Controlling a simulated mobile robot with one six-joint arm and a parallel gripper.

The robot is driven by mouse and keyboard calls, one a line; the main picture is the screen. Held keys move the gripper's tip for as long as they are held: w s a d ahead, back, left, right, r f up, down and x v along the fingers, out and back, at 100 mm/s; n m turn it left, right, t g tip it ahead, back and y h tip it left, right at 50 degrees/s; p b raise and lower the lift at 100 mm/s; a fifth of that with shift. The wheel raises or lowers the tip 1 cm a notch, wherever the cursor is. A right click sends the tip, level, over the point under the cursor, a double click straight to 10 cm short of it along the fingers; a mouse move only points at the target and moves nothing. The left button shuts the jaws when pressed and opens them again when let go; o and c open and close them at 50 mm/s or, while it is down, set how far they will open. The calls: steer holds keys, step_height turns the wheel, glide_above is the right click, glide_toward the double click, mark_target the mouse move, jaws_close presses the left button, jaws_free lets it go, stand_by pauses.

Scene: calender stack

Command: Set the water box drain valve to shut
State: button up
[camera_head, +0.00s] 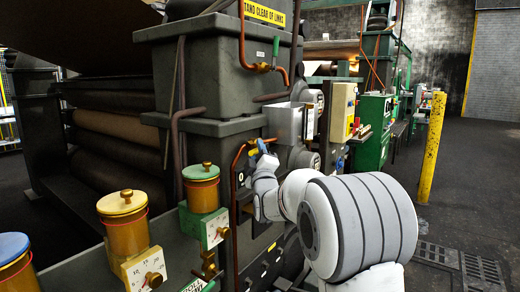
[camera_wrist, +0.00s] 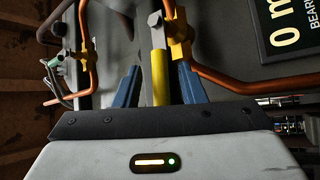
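A brass valve (camera_wrist: 178,35) with a yellow lever (camera_wrist: 160,75) sits on a copper pipe in the wrist view. No readable label shows whether it is the water box drain valve. My gripper (camera_wrist: 160,66) has two blue fingers standing apart, one on each side of the lever, with a gap on both sides. The lever's lower end is hidden behind the gripper's dark edge. In the head view my gripper (camera_head: 258,149) is at the copper pipe on the dark machine frame, and it hides most of the valve there.
A second valve (camera_wrist: 60,60) on a copper pipe is at the left of the wrist view. Another brass valve (camera_head: 263,67) is higher on the frame (camera_head: 215,95). Lubricators (camera_head: 202,190) with gauges stand at left. A yellow post (camera_head: 432,145) stands right, beside open floor.

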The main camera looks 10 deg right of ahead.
steer(key=shift+w+a+r, duration=0.1)
steer(key=shift+w+r, duration=0.05)
steer(key=shift+w, duration=0.2)
steer(key=shift+c, duration=0.4)
jaws_close()
